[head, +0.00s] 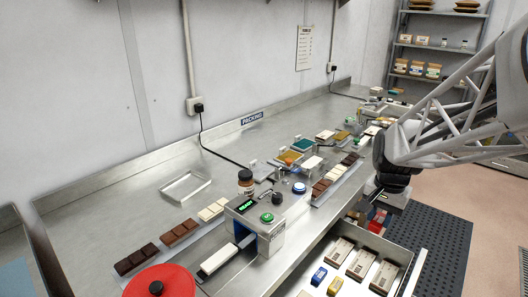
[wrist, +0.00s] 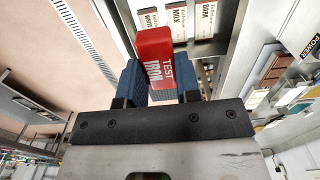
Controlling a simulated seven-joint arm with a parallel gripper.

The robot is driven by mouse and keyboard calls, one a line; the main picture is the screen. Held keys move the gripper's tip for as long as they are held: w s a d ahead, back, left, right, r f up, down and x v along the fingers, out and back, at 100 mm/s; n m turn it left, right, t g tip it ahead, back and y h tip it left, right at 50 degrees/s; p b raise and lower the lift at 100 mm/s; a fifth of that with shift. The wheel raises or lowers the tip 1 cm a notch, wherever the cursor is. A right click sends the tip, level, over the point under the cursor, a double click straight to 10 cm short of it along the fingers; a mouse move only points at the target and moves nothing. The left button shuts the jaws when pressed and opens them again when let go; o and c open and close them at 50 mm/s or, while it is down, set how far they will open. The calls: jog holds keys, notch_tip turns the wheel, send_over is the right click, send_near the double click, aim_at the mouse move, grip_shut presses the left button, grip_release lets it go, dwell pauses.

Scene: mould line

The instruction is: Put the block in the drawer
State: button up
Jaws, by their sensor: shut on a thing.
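My gripper (head: 384,206) is shut on a red block (head: 377,220) and holds it in the air. In the wrist view the block (wrist: 156,48) sits between the blue finger pads (wrist: 158,74) and reads "TEST IRON". The open drawer (head: 415,272) is at the bottom of the head view. The block is near its far right corner, and I cannot tell whether it is over the drawer or just beside it. In the drawer lie several flat labelled packs (head: 359,263), a blue block (head: 318,275) and a yellow block (head: 335,286).
A steel counter (head: 110,205) runs along the wall. A dark mat (head: 450,255) lies on the floor right of the drawer.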

jog(key=s+d, duration=0.1)
jog(key=s, duration=0.1)
send_over(364, 296)
jog(key=s+a, duration=0.2)
notch_tip(364, 296, down, 20)
jog(key=shift+d+f, duration=0.2)
jog(key=shift+f, duration=0.2)
jog(key=shift+f, duration=0.1)
jog(key=shift+f, duration=2.8)
jog(key=shift+f, duration=0.1)
jog(key=shift+f, duration=1.95)
jog(key=shift+f, duration=0.2)
